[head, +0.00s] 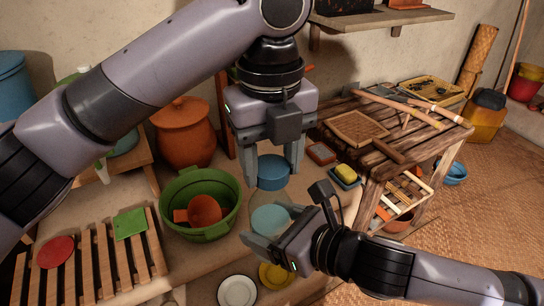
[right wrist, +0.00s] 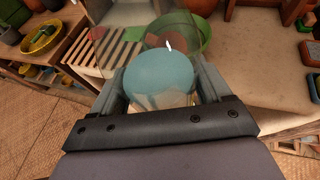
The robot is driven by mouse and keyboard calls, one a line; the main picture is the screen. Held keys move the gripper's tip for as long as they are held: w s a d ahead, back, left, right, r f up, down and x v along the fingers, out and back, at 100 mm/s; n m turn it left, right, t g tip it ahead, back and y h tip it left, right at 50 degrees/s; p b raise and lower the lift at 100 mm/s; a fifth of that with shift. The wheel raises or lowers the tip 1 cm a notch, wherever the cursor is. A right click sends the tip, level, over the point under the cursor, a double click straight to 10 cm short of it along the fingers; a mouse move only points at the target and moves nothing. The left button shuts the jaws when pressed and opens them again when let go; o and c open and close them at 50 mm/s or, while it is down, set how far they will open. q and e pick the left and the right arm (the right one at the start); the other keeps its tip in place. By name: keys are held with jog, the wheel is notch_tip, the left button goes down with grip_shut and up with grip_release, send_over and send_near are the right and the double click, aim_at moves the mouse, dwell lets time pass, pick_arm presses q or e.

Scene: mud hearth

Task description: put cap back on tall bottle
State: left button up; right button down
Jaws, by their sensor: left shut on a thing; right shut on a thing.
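My left gripper (head: 271,176) is shut on a round blue cap (head: 272,170) and holds it level, fingers pointing down. My right gripper (head: 273,226) is shut on the tall bottle, which is clear glass with a teal disc-like surface (head: 270,218) inside. In the right wrist view the teal surface of the bottle (right wrist: 165,72) shows between the two fingers, with faint see-through walls around it. In the head view the cap appears just above the bottle; I cannot tell the exact gap or whether they line up. The bottle's rim is hard to make out.
A green basin (head: 186,228) with red-brown things in it stands left of the bottle. A slatted rack (head: 98,275) holds a red disc and a green square. A white plate (head: 237,292) and a yellow dish (head: 275,276) lie in front. A wooden table (head: 405,148) stands at right.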

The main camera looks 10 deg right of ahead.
pick_arm(q)
jog(key=m, duration=0.7)
jog(key=shift+a+m, duration=0.1)
jog(key=shift+m, duration=0.3)
jog(key=m, duration=0.4)
jog(key=shift+m, duration=0.3)
jog(key=m, duration=0.3)
jog(key=shift+w, duration=0.1)
jog(key=o, duration=1)
jog(key=shift+r, duration=2.25)
